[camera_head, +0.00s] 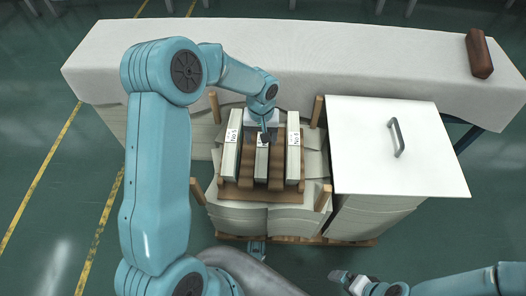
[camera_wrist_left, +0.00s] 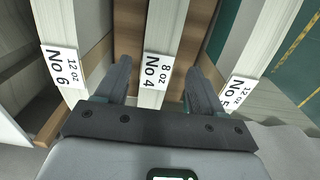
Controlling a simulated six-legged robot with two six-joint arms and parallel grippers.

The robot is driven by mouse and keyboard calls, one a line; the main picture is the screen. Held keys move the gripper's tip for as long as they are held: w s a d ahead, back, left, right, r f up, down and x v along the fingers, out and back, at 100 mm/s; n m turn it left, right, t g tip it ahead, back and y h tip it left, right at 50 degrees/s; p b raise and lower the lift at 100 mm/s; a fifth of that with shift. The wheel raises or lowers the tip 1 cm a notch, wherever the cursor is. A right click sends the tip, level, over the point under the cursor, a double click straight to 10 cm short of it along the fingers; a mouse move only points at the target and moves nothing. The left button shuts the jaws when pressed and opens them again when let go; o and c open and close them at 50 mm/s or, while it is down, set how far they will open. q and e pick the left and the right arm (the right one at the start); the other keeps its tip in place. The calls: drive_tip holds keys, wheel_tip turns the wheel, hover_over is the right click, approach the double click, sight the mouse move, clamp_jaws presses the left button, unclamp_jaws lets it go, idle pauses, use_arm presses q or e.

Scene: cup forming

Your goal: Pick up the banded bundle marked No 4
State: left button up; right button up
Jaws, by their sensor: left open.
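The No 4 bundle (camera_head: 262,166) is a pale upright stack in the middle slot of a wooden rack (camera_head: 263,195). Its white label, "8 oz No 4", shows clearly in the left wrist view (camera_wrist_left: 157,72). My left gripper (camera_head: 265,137) is over the label end of this bundle. In the wrist view its dark fingers (camera_wrist_left: 160,82) are open, one on each side of the bundle, with nothing clamped. Whether they touch it I cannot tell. My right gripper (camera_head: 340,277) is low at the right, away from the rack; its jaw state is unclear.
The No 5 bundle (camera_head: 231,150) stands left of No 4 and the No 6 bundle (camera_head: 293,150) right of it, both close. Wooden posts (camera_head: 316,110) rise around the stacked sheets. A brown block (camera_head: 479,55) lies far right.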

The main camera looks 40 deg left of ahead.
use_arm(q)
drive_tip(key=f, duration=0.1)
drive_tip(key=f+b, duration=0.1)
drive_tip(key=f, duration=0.3)
drive_tip(key=shift+w+b, duration=0.35)
clamp_jaws()
drive_tip(key=shift+r, duration=0.1)
